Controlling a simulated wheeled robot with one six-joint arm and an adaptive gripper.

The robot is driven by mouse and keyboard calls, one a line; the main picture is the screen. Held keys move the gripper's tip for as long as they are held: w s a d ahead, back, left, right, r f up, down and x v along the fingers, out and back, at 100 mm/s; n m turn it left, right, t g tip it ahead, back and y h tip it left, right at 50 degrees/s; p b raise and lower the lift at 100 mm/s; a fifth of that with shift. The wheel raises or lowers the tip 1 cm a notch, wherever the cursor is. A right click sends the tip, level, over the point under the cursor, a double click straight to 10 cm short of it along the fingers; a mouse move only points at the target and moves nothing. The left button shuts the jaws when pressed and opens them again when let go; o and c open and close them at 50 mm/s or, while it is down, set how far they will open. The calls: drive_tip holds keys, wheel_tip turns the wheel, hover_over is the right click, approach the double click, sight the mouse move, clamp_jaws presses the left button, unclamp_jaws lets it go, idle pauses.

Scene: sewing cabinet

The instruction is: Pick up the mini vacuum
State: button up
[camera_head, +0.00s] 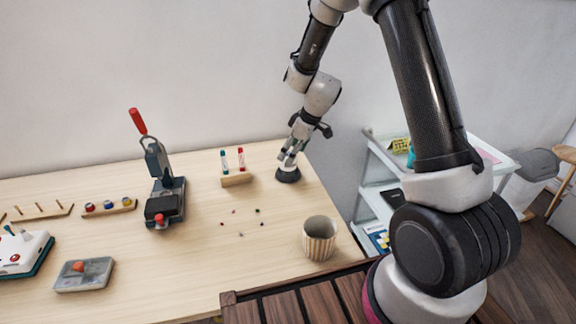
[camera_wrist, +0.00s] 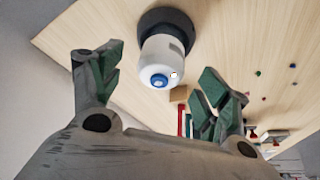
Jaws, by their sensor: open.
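The mini vacuum (camera_wrist: 168,49) stands on the table with a black base and a white body. A blue button on its top faces the wrist camera. In the head view its black base (camera_head: 288,175) shows near the table's back right edge, and my gripper hides most of its upper part. My gripper (camera_head: 291,154) is just above it, pointing down. In the wrist view my open gripper (camera_wrist: 162,72) has one green-padded finger on each side of the vacuum in the picture. I see no finger touching it.
A wooden stand with two marker-like tubes (camera_head: 235,178) is close left of the vacuum. Small crumbs (camera_head: 240,234) lie mid-table, and a striped cup (camera_head: 319,239) stands near the right edge. A press with a red-tipped lever (camera_head: 160,185) stands further left.

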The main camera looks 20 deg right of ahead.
drive_tip(key=x, duration=0.5)
drive_tip(key=shift+s+d+f, duration=0.1)
drive_tip(key=shift+s, duration=0.1)
